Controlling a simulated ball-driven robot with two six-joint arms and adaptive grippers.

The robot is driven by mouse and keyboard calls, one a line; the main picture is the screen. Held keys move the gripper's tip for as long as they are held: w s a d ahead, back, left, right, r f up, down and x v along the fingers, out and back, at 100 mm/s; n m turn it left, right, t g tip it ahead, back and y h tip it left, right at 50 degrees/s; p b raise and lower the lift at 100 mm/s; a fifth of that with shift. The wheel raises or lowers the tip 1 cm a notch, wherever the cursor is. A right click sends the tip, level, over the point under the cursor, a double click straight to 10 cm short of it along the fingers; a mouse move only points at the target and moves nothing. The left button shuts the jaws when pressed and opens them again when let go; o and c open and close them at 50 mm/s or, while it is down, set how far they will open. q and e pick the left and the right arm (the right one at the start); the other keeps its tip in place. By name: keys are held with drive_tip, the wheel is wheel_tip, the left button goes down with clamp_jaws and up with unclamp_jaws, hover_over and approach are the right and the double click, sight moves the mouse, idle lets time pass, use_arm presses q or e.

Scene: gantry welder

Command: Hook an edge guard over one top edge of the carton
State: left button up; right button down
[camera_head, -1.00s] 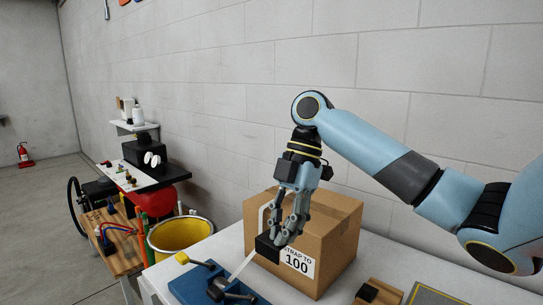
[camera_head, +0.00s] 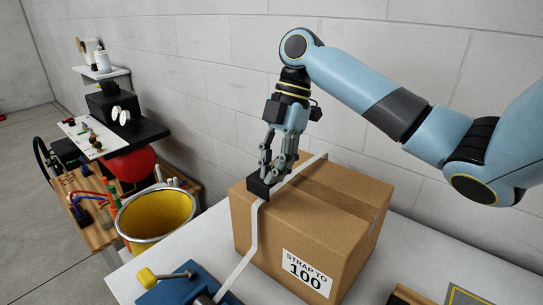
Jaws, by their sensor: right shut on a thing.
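The brown carton (camera_head: 300,243) stands on the white table with a "STRAP TO 100" label (camera_head: 307,272) on its front. A white strap (camera_head: 253,245) runs over its top and down the front face. My right gripper (camera_head: 270,180) is shut on a small black edge guard (camera_head: 259,188). The guard is at the carton's top front edge near the left corner, at the strap; whether it is seated on the edge I cannot tell. My left gripper is not in view.
A blue tool with a yellow-knobbed lever (camera_head: 172,287) sits on the table (camera_head: 209,250) in front of the carton. A yellow bucket (camera_head: 157,215) and a cart with hoses (camera_head: 97,228) stand to the left. A block wall (camera_head: 400,90) is behind.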

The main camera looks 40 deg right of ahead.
sight(272, 186)
wheel_tip(272, 186, down, 4)
drive_tip(key=shift+w+f+b, duration=0.1)
drive_tip(key=shift+f+b, duration=0.05)
drive_tip(key=shift+b, duration=0.55)
drive_tip(key=shift+f, duration=0.35)
drive_tip(key=shift+f+b, duration=0.45)
drive_tip(key=shift+f, duration=0.05)
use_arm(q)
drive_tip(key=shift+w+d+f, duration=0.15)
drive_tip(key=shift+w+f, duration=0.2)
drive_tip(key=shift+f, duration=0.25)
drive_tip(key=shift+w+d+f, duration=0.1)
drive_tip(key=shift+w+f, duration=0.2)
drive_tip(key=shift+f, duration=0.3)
use_arm(e)
drive_tip(key=shift+f, duration=0.15)
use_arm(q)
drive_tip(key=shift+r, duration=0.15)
use_arm(e)
drive_tip(key=c, duration=1.4)
unclamp_jaws()
drive_tip(key=shift+f, duration=0.1)
drive_tip(key=shift+o, duration=0.2)
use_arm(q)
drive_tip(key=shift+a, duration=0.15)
